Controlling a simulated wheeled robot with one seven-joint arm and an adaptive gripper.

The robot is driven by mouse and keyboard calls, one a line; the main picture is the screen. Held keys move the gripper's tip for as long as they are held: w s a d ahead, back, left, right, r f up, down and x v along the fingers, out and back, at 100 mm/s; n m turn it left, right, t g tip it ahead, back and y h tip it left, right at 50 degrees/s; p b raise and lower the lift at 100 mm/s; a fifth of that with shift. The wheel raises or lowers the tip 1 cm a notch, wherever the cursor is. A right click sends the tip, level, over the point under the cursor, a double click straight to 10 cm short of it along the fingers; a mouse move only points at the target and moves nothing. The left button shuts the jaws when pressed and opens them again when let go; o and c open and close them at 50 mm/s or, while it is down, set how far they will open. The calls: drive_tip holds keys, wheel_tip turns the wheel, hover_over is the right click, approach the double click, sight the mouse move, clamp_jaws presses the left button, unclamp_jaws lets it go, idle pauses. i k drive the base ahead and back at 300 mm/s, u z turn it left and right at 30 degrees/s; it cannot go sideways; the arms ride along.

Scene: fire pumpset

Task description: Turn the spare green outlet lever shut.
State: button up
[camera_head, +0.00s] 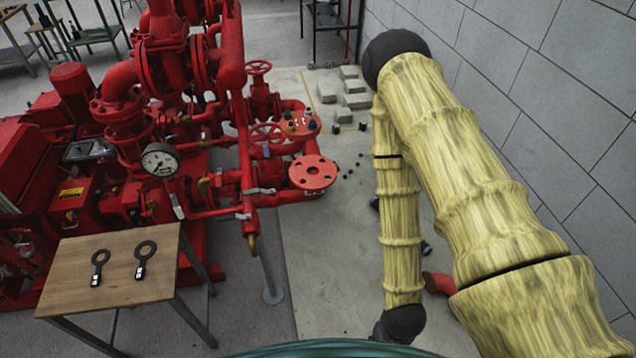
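No lever that I can tell as green shows in the head view. The red pumpset (165,120) stands at left and centre. Small pale lever handles sit on its lower pipes, one (262,190) beside the round red flange and one (243,216) above a brass-coloured outlet end (252,243). Another lever (177,206) hangs below the pressure gauge (160,160). Which of these is the spare outlet lever I cannot tell. My yellow-sleeved arm fills the right side, and its fingers are not visible.
A small wooden table (115,265) at lower left bears two dark ring-ended tools (146,258). Grey blocks (354,88) lie on the floor by the block wall (540,75). Bare floor (330,260) lies between the pumpset and my arm.

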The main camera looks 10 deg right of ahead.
sight(248, 192)
drive_tip(key=z, duration=1.2)
drive_tip(key=i, duration=0.65)
drive_tip(key=u, duration=1.7)
